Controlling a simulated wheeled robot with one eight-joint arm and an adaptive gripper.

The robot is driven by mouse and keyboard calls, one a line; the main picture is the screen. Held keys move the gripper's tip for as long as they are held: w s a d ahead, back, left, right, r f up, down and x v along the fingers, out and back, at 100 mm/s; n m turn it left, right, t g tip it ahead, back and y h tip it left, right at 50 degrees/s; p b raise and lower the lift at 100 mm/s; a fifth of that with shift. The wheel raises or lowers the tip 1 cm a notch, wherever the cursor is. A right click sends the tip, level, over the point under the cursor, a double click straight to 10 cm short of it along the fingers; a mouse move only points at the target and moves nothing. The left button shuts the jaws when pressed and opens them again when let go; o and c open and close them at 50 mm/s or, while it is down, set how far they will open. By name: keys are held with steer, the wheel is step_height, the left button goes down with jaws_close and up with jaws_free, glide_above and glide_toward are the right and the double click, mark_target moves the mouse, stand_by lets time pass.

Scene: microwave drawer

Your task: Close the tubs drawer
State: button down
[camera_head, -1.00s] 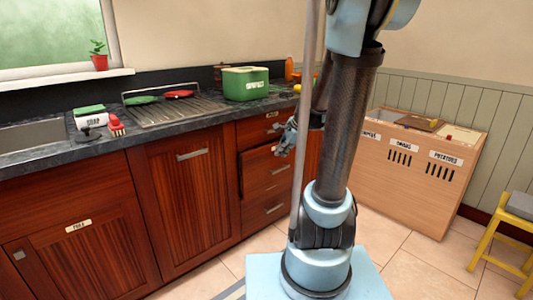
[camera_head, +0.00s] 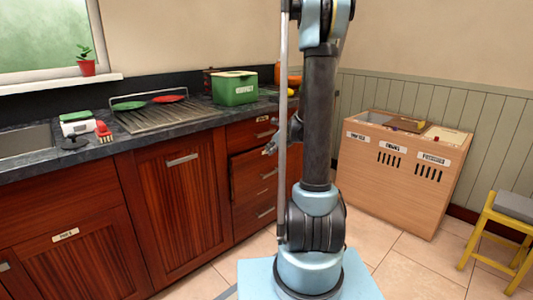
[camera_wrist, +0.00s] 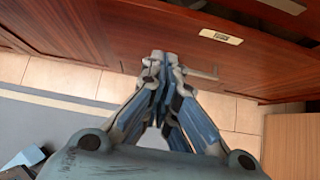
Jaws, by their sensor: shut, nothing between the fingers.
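A stack of red-brown wooden drawers stands right of the cupboard door in the head view. The middle drawer (camera_head: 253,170) seems to stand out a little from the cabinet face. Its label is too small to read, so I cannot confirm which is the tubs drawer. My gripper (camera_head: 271,148) is in front of this stack, partly hidden by my arm. In the wrist view my gripper (camera_wrist: 160,58) is shut and empty, its tips close to a wooden front with a white label (camera_wrist: 221,37). Contact cannot be told.
The dark counter (camera_head: 190,122) above holds a green bin (camera_head: 234,88) and a drying rack (camera_head: 165,114). A wooden box unit (camera_head: 395,175) stands at the right, with a yellow stool (camera_head: 495,230) beyond. Tiled floor (camera_head: 410,262) is clear between.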

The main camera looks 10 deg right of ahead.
glide_toward(252, 158)
step_height(252, 158, down, 4)
steer(key=shift+w+a+r, duration=0.1)
steer(key=shift+w+a, duration=0.35)
steer(key=shift+w, duration=0.2)
steer(key=shift+w+a+r, duration=0.15)
steer(key=shift+w+a, duration=0.3)
steer(key=shift+w, duration=0.2)
